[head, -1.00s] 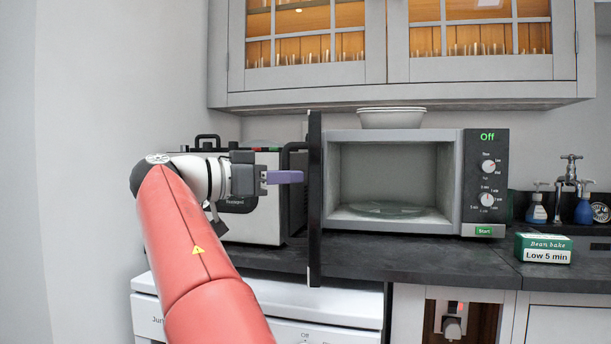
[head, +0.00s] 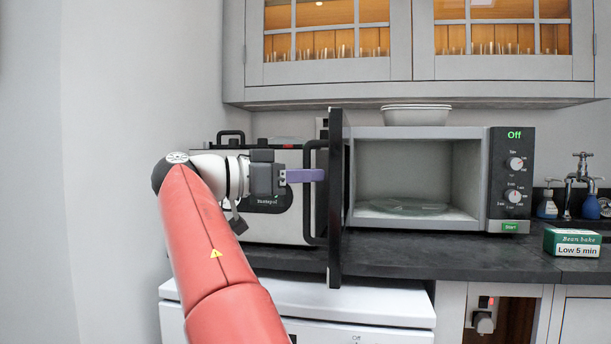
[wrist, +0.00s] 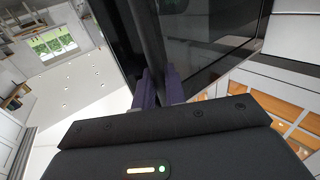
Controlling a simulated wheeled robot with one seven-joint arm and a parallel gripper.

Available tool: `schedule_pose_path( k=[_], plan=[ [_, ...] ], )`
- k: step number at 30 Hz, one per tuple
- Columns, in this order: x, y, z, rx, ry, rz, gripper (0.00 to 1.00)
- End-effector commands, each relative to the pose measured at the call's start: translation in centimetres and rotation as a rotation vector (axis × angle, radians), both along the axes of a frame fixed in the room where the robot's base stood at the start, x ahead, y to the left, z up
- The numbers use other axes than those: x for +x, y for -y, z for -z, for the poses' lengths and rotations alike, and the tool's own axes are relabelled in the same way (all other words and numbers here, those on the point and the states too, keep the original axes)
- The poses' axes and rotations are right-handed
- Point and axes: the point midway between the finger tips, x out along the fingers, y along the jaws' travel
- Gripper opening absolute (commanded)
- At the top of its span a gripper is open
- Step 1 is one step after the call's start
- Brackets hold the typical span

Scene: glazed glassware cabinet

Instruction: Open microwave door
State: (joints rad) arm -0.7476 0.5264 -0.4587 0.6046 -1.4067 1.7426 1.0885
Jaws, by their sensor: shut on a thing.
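The microwave (head: 502,180) stands on the dark counter with its cavity open to view and a glass turntable (head: 405,207) inside. Its door (head: 335,200) is swung out, seen nearly edge-on, with a black handle (head: 308,205) on its left face. My gripper (head: 318,176) has purple fingers at the handle, reaching from the left. In the wrist view the fingers (wrist: 158,88) are shut on the dark handle bar (wrist: 150,45), with the glossy door (wrist: 215,35) beside it.
A white toaster-like appliance (head: 262,228) stands behind my gripper on the left. A white bowl (head: 416,115) sits on top of the microwave.

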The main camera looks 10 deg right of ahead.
Motion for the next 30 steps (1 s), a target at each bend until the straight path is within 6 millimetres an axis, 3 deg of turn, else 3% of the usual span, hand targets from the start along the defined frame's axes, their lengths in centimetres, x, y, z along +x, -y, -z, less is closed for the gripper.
schedule_pose_path(
  k=[1,2,3,6,16,30],
  plan=[
    [0.1,0.2,-0.2,-0.005,0.002,-0.002,0.00],
    [0.1,0.2,-0.2,-0.005,0.002,-0.002,0.15],
    [0.1,0.2,-0.2,-0.004,0.002,-0.002,0.20],
    [0.0,0.1,-0.2,-0.003,0.002,-0.001,0.30],
    [-0.1,-0.5,-0.1,-0.002,0.001,-0.003,0.30],
    [-1.8,-7.0,-0.2,-0.002,0.003,-0.001,0.30]
  ],
)
